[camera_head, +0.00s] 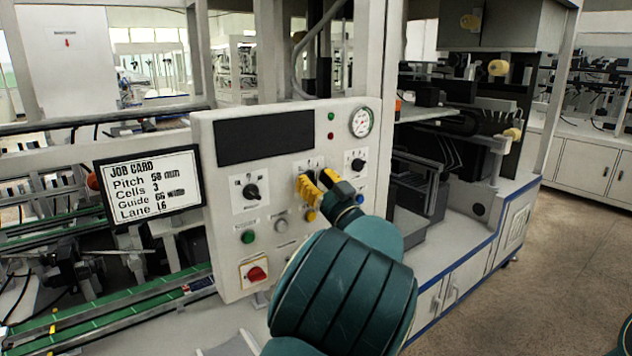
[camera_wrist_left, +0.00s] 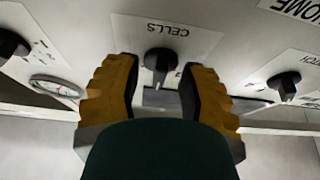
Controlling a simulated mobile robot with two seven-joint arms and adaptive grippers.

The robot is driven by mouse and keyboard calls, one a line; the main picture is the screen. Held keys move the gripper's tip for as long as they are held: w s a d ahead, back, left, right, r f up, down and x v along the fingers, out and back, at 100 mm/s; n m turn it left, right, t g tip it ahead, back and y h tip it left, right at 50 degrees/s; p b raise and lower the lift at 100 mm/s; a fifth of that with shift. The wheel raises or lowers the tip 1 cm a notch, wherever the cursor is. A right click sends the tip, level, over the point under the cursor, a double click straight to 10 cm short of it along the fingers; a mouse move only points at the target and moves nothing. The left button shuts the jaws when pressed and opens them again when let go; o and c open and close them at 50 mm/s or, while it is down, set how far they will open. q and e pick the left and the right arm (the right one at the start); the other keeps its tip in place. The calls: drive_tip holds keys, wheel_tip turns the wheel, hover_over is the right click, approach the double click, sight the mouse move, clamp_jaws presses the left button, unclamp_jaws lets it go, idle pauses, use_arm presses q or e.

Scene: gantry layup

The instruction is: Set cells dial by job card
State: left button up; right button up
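The cells dial (camera_wrist_left: 160,60) is a black knob under an upside-down CELLS label in the left wrist view. In the head view my gripper hides it, and its setting cannot be read. My left gripper (camera_head: 318,187) is in front of the panel's middle dial plate. In the wrist view its yellow fingers (camera_wrist_left: 159,84) are spread on either side of the knob, with gaps showing. The job card (camera_head: 149,185) is a screen left of the panel; it reads Cells 3, with pitch, guide and lane lines. My right gripper is not in view.
The control panel (camera_head: 217,246) also carries a left dial (camera_head: 250,191), a right dial (camera_head: 358,163), a green button (camera_head: 248,237), a red knob (camera_head: 257,274) and a gauge (camera_head: 361,122). A pitch dial (camera_wrist_left: 285,88) shows in the wrist view. Green conveyor rails (camera_head: 110,315) run below left.

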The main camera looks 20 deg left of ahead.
use_arm(q)
drive_tip(key=v, duration=1.2)
drive_tip(key=w+a+f+m+t+h, duration=0.1)
drive_tip(key=w+a+f+m+h, duration=0.15)
drive_tip(key=f, duration=0.45)
drive_tip(key=w+a+f+m+h, duration=0.1)
drive_tip(key=a+f+m+h, duration=0.2)
drive_tip(key=f, duration=0.4)
drive_tip(key=s+f+m+g+h, duration=0.3)
drive_tip(key=f+h, duration=0.4)
drive_tip(key=f, duration=1)
drive_tip(key=s+f+g+h, duration=0.3)
drive_tip(key=s+f, duration=0.5)
drive_tip(key=s+d+f+g+h, duration=0.3)
drive_tip(key=s, duration=0.7)
drive_tip(key=s+d+f+g+h, duration=0.3)
drive_tip(key=s+g, duration=0.1)
drive_tip(key=s, duration=0.6)
drive_tip(key=shift+s+d+f, duration=0.2)
drive_tip(key=shift+d+f, duration=0.05)
drive_tip(key=shift+d, duration=0.1)
